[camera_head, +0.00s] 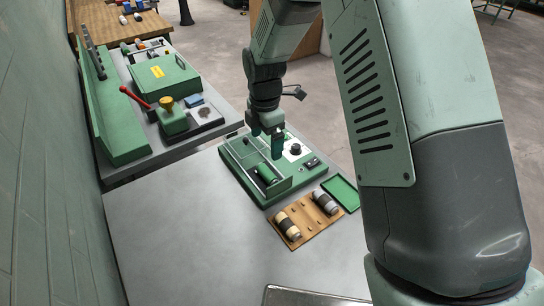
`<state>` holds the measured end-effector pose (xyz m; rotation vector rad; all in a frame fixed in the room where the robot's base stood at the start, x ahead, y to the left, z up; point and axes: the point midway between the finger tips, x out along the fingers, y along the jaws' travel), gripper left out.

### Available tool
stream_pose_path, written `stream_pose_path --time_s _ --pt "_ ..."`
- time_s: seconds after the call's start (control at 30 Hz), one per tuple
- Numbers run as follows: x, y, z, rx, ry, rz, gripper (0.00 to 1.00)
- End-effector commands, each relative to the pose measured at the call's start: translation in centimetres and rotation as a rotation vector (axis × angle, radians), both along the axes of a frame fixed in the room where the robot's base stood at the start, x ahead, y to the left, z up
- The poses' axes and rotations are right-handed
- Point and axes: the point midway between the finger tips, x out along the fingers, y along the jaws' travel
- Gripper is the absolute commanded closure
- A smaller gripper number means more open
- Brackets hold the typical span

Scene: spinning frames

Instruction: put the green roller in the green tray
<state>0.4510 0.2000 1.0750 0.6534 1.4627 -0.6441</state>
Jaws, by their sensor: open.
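The green roller (267,173) lies in a slot of the green spinning frame (286,188) on the grey table. The green tray (342,191) is a shallow rectangle on the table, to the right of the frame's near end; its inside looks empty. My gripper (275,153) is open and points down over the frame, a little above and beyond the green roller in the picture. Its fingers are small here, and the exact gap to the roller cannot be told.
A wooden board (298,239) in front of the frame holds a cream roller (287,225) and a grey roller (325,203). A second bench (185,142) at the left carries green machinery with a red lever. The table's left front is clear. My arm hides the right side.

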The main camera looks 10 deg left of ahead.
Motion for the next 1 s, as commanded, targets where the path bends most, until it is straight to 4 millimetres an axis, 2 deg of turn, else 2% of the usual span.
stream_pose_path --time_s 0.1,0.4,0.57,0.9,1.0 --pt "-0.1 0.5 -1.6 -0.003 0.011 0.047 0.03" --pt "0.0 0.5 -6.0 -0.003 0.013 0.049 0.03" --pt "0.0 0.4 -7.1 -0.002 0.011 0.048 0.03" --pt "0.3 0.0 -11.6 -0.003 0.011 0.048 0.03" --pt "0.3 0.0 -12.0 -0.003 0.01 0.046 0.03"
